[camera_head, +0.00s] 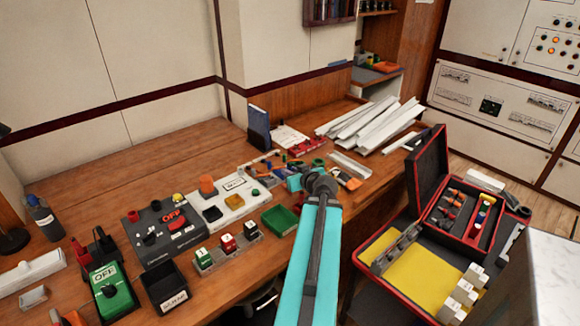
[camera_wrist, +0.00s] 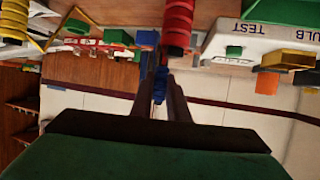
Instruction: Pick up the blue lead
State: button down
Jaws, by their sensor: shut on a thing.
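In the wrist view, my gripper (camera_wrist: 161,80) is shut on the blue lead (camera_wrist: 160,88), a narrow blue piece showing between the two dark fingers. The lead's far part and ends are hard to make out. In the head view, my teal arm reaches over the bench and its dark joint hides much of the gripper. I cannot pick out the blue lead there, nor tell whether it touches the bench.
A ribbed red cylinder (camera_wrist: 177,22) is close beside the fingers in the wrist view. On the wooden bench are a white test box (camera_head: 232,201), a green tray (camera_head: 280,219) and white trunking (camera_head: 370,121). An open red case (camera_head: 432,180) stands at right.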

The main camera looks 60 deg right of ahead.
jog(key=shift+s+a+r+p, duration=0.2)
jog(key=shift+r+p, duration=0.05)
jog(key=shift+p, duration=0.6)
jog(key=s+a+p, duration=0.2)
jog(key=p, duration=0.9)
jog(key=shift+s+a, duration=0.25)
jog(key=shift+a, duration=0.15)
jog(key=shift+s+a+p, duration=0.1)
jog(key=shift+p, duration=0.35)
